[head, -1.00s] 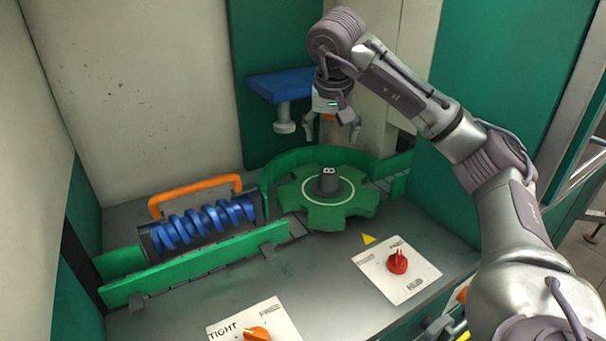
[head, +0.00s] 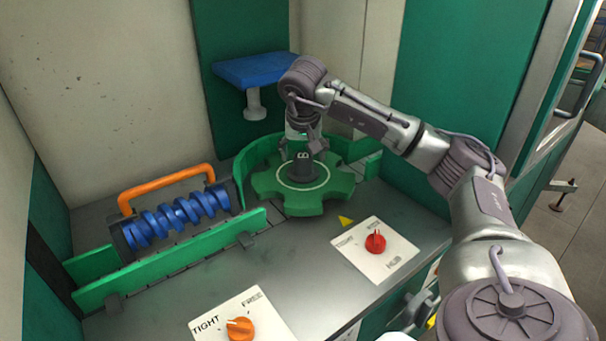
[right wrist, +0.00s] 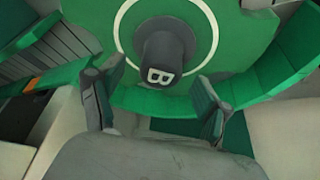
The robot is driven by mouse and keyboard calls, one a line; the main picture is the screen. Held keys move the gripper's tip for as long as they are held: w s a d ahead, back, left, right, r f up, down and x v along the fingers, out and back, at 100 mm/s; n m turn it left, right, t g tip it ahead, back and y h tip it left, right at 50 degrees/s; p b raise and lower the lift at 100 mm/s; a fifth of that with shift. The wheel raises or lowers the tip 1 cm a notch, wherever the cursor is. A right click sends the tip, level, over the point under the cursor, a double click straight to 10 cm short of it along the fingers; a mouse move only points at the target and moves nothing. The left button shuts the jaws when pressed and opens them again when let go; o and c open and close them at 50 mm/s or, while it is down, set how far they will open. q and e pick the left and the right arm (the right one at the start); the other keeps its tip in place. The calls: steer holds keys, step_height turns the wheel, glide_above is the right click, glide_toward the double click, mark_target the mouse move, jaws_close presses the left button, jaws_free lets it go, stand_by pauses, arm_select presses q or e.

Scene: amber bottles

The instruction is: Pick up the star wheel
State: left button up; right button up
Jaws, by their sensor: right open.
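The green star wheel (head: 333,190) lies flat on the grey machine deck, with a white ring and a dark central hub (head: 303,167) marked B. In the right wrist view the hub (right wrist: 168,50) stands beyond the fingertips, with the wheel's green face (right wrist: 245,45) around it. My right gripper (head: 302,150) is just above and behind the hub in the head view. In the right wrist view its two fingers (right wrist: 158,98) are spread apart with nothing between them. My left gripper is not in view.
A curved green guide (head: 243,178) wraps the wheel's back. A blue screw (head: 178,218) with an orange handle (head: 165,187) lies left behind a green rail (head: 175,262). A red knob (head: 376,242) and an orange knob (head: 240,328) sit in front. A blue bracket (head: 252,70) hangs behind.

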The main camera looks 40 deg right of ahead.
mark_target(303, 155)
steer(key=shift+x, duration=1.1)
steer(key=c, duration=1.3)
steer(key=shift+w+r, duration=0.1)
steer(key=shift+r, duration=0.05)
jaws_close()
step_height(303, 155, up, 10)
steer(key=shift+f+b, duration=0.1)
steer(key=shift+b, duration=0.25)
